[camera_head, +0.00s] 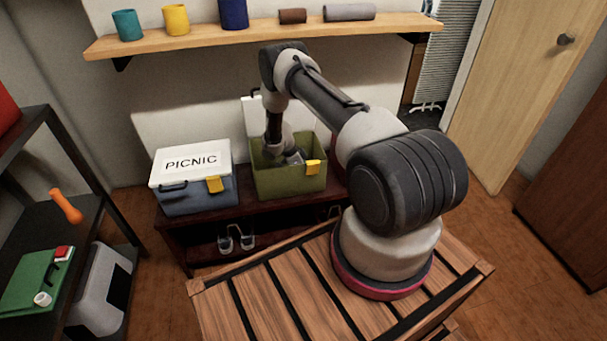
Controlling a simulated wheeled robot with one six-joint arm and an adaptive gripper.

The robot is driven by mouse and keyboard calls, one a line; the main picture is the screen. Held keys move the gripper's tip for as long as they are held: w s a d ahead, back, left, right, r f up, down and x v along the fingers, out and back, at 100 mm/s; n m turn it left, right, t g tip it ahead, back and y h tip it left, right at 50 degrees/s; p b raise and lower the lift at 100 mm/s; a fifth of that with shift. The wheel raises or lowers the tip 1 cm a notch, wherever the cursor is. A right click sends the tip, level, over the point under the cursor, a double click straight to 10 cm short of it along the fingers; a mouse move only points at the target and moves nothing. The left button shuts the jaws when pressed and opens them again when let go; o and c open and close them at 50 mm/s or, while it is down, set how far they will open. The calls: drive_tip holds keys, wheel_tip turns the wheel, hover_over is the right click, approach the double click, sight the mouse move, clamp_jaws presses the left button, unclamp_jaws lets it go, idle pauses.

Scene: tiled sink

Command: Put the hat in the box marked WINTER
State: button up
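An open olive-green box (289,183) with a yellow latch stands on the low dark bench, its white lid (251,117) raised behind it. No WINTER marking can be read on it from here. My gripper (294,158) reaches down at the mouth of this box, partly below its rim. Its fingers are too small and hidden to tell whether they are open or shut. I cannot make out a hat; the inside of the box is mostly hidden. A closed blue box (200,197) with a white lid marked PICNIC stands to the left.
A red thing (338,160) shows partly behind my arm, right of the green box. A wall shelf (260,36) with several cups and rolls hangs above. A dark rack (30,212) stands at left. Clear glass-like items (236,240) sit under the bench.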

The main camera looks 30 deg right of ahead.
drive_tip(key=shift+r, duration=0.1)
drive_tip(key=v, duration=1.2)
drive_tip(key=shift+a, duration=0.1)
